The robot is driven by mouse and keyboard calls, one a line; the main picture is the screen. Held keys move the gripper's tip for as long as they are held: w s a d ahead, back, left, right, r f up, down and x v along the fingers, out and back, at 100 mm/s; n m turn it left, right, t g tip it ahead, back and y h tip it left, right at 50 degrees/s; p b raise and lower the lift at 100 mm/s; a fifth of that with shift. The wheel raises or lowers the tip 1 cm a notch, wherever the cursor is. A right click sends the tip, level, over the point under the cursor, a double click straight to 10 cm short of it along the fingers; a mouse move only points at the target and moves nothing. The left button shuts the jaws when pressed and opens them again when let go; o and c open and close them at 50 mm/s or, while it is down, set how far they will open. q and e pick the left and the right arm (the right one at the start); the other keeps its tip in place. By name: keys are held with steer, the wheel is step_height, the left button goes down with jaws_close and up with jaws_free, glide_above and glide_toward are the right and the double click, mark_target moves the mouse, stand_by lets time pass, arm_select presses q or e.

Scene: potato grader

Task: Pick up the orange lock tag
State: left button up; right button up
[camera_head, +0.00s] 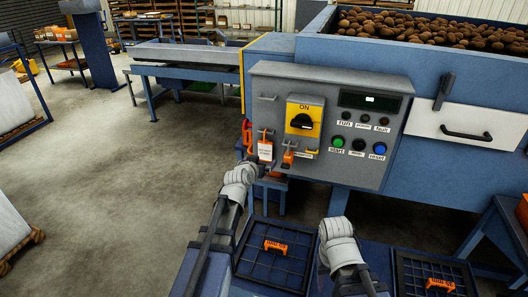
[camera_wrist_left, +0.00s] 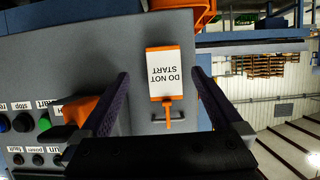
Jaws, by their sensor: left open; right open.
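The orange lock tag (camera_head: 265,150) hangs from a small hook on the grey control panel (camera_head: 262,85), left of the ON switch. It has an orange edge and a white face. In the left wrist view the tag (camera_wrist_left: 165,75) appears upside down, reading "DO NOT START", with its hook just below it. My left gripper (camera_head: 262,171) is open close under the tag. Its two dark fingers (camera_wrist_left: 165,100) stand either side of the tag, with gaps on both sides. My right gripper (camera_head: 335,226) is low in front of the machine; its fingers are hard to make out.
The ON switch (camera_head: 303,118) and buttons are further right. Dark trays (camera_head: 250,275) with orange-handled items lie below.

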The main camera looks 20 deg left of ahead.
mark_target(265, 157)
arm_select(q)
steer(key=shift+a+b+x, duration=0.15)
steer(key=shift+b+x, duration=0.4)
steer(key=shift+x, duration=1.05)
steer(key=shift+a+b+x, duration=0.15)
steer(key=shift+b+x, duration=0.4)
steer(key=shift+x, duration=1)
steer(key=shift+s, duration=0.1)
steer(key=shift+c, duration=0.2)
steer(key=c, duration=1.4)
